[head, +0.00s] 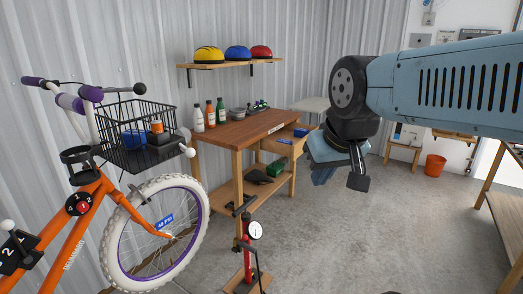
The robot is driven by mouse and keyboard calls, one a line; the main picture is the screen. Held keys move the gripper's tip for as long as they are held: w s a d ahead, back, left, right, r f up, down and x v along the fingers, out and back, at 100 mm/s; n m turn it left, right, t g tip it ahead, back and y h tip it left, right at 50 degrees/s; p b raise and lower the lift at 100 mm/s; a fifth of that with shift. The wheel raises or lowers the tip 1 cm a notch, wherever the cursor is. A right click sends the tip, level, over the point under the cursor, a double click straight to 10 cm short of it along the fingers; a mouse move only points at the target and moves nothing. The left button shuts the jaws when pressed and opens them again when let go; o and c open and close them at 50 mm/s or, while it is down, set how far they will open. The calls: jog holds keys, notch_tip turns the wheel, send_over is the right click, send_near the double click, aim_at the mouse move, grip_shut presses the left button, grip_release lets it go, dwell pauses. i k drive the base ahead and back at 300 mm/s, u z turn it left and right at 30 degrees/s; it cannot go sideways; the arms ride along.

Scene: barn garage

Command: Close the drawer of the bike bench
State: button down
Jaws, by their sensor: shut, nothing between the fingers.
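The bike bench (238,132) is a wooden workbench against the corrugated wall, with a lower shelf. Its drawer (283,146) stands pulled out at the bench's right part, with a small blue thing (301,132) showing in or at it. My arm comes in from the right edge. My gripper (358,182) hangs down, shut and empty, to the right of the drawer in the picture and apart from it. My wrist is close to the drawer's right end in the picture, and I cannot tell the exact depth between them.
An orange bike (75,225) with a black basket (140,135) stands at the left. A red floor pump (250,255) stands before the bench. Bottles (210,113) stand on the bench top. Helmets (238,53) sit on a wall shelf. The concrete floor (390,250) is clear at the right.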

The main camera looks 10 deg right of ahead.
aim_at(268, 143)
jog(key=u, duration=0.25)
jog(key=i, duration=1.05)
jog(key=z, duration=0.5)
jog(key=i, duration=0.65)
jog(key=z, duration=0.65)
jog(key=k, duration=0.8)
jog(key=z, duration=0.15)
jog(key=i, duration=0.85)
